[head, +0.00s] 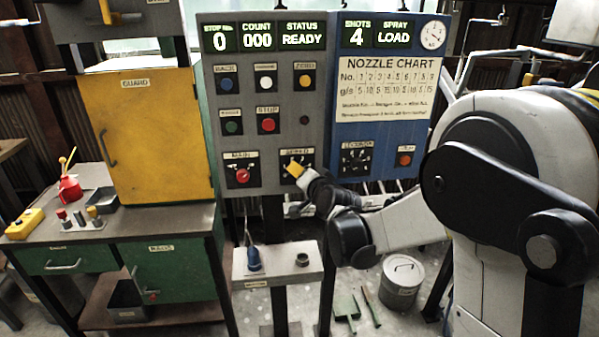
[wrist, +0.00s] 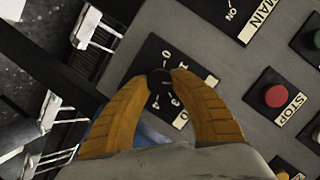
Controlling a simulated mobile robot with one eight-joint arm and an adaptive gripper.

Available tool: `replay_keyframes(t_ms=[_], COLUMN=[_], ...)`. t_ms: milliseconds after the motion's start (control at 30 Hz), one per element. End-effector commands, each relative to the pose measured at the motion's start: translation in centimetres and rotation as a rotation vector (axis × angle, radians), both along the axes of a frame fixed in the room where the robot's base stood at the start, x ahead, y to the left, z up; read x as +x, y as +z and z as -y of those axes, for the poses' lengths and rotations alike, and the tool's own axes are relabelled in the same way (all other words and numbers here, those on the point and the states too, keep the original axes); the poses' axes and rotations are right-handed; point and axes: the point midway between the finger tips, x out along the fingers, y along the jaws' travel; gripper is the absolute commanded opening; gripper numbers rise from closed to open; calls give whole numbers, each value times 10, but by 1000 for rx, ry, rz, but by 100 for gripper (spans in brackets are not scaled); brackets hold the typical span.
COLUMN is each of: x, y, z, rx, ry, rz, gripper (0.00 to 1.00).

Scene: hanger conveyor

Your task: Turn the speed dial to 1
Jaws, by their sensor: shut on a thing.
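The speed dial is a small black knob (wrist: 158,97) on a black plate (wrist: 135,84) with white marks around it, seen in the wrist view. My gripper (wrist: 161,78) has its two orange fingers closed on the knob from either side. In the head view my gripper (head: 294,169) reaches the SPEED plate (head: 298,153) low on the grey panel and hides most of the dial. Which mark the knob points to cannot be told.
The MAIN switch (head: 243,176) with a red knob is left of the dial. The red STOP button (head: 268,125) is above it. The blue panel (head: 378,140) with another dial stands to the right. A small shelf (head: 278,275) juts out below. Displays read 0, 000 and READY.

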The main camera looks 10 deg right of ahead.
Motion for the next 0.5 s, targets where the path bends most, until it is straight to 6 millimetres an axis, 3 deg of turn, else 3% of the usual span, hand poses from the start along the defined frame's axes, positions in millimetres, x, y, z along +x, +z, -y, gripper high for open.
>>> replay_keyframes(t_ms=[500], x=[0], y=[2], z=[-3], rx=[-414], ry=[1], rz=[-12], gripper=[0])
